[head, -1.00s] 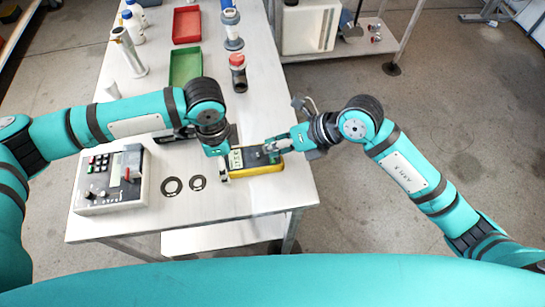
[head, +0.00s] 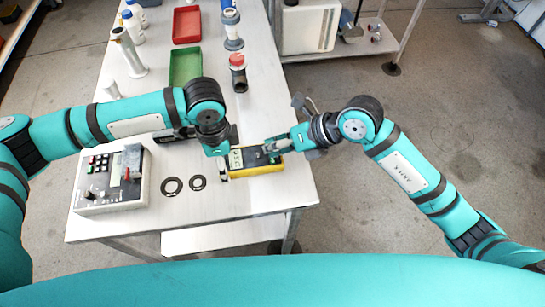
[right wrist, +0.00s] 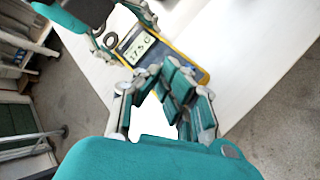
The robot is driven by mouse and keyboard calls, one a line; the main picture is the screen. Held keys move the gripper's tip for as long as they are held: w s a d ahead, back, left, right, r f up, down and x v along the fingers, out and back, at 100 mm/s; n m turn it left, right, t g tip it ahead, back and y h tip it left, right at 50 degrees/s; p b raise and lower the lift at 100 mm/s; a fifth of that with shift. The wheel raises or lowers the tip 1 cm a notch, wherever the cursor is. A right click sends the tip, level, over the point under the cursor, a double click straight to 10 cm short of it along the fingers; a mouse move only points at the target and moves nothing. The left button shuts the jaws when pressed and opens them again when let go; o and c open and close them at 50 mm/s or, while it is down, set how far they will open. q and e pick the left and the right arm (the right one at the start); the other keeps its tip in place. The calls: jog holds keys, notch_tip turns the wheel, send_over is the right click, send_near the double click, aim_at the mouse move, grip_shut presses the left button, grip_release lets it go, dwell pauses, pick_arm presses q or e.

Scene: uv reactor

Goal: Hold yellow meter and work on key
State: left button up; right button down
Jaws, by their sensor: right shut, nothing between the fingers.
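The yellow meter (head: 255,169) lies face up near the table's front right edge, its display at the left end. In the right wrist view the meter (right wrist: 194,66) shows lit-looking digits on its display. My left gripper (head: 222,168) is at the meter's left end, with fingers around that end; whether they press on it is unclear. My right gripper (head: 272,147) is shut and empty, with its fingertips at the right half of the meter's face, where the keys are. In the right wrist view the fingers hide part of that face, so contact with a key cannot be told.
A grey control box (head: 112,182) stands at the table's front left. Two dark rings (head: 172,186) lie between it and the meter. A red-topped dark fitting (head: 237,72), a green tray (head: 186,66), a red tray (head: 186,25) and several bottles stand farther back.

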jog(key=shift+f, duration=0.4)
jog(key=shift+f, duration=0.35)
dwell(0.7)
jog(key=shift+r, duration=0.75)
jog(key=shift+r, duration=2.55)
pick_arm(q)
jog(key=o, duration=1.5)
